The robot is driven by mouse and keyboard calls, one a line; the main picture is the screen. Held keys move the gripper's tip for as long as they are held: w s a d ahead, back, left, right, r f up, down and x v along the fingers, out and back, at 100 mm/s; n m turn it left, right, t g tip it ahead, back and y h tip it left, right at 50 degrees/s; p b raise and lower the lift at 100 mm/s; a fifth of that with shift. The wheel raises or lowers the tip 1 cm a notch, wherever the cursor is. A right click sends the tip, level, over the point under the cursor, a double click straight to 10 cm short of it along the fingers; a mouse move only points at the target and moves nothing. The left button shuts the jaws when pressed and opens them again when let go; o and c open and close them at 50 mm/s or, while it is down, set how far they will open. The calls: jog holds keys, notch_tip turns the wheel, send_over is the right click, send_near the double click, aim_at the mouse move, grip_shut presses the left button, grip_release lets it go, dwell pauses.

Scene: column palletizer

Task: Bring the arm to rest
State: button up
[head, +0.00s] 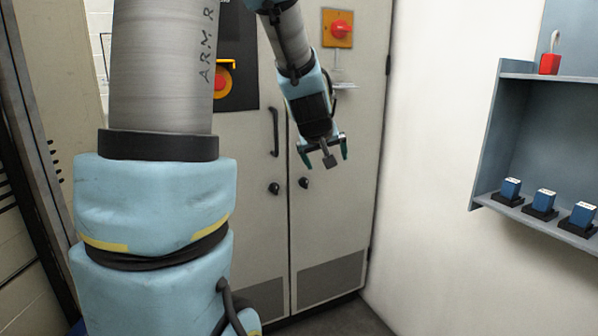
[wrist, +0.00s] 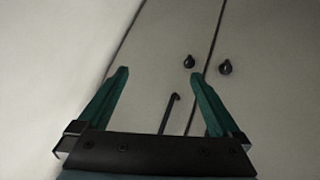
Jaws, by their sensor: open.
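My gripper (head: 325,150) hangs at the end of my arm in the head view, in front of the cabinet doors and pointing down. In the wrist view my gripper (wrist: 160,85) shows two green fingers spread wide apart with nothing between them. Behind the fingers are the cabinet doors (wrist: 170,50) with two dark knobs and a dark handle. The gripper looks apart from the doors, but the exact distance cannot be told.
At right, a wall shelf (head: 487,135) holds several blue blocks (head: 544,198) on black bases and a red padlock (head: 549,64). White wall lies between.

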jog(key=s+a+f+m+g+y, duration=0.1)
jog(key=s+a+f+g, duration=0.1)
jog(key=s+a+f, duration=0.4)
jog(key=s+a+f+m+g+y, duration=0.1)
jog(key=s+a+f+g, duration=0.15)
jog(key=s, duration=0.55)
jog(key=s+a+f+g+y, duration=0.1)
jog(key=s+a+f+g, duration=0.2)
jog(key=s+a, duration=0.25)
notch_tip(320, 180, up, 14)
jog(key=p, duration=1.5)
jog(key=shift+s+d+r, duration=0.25)
jog(key=shift+d, duration=0.1)
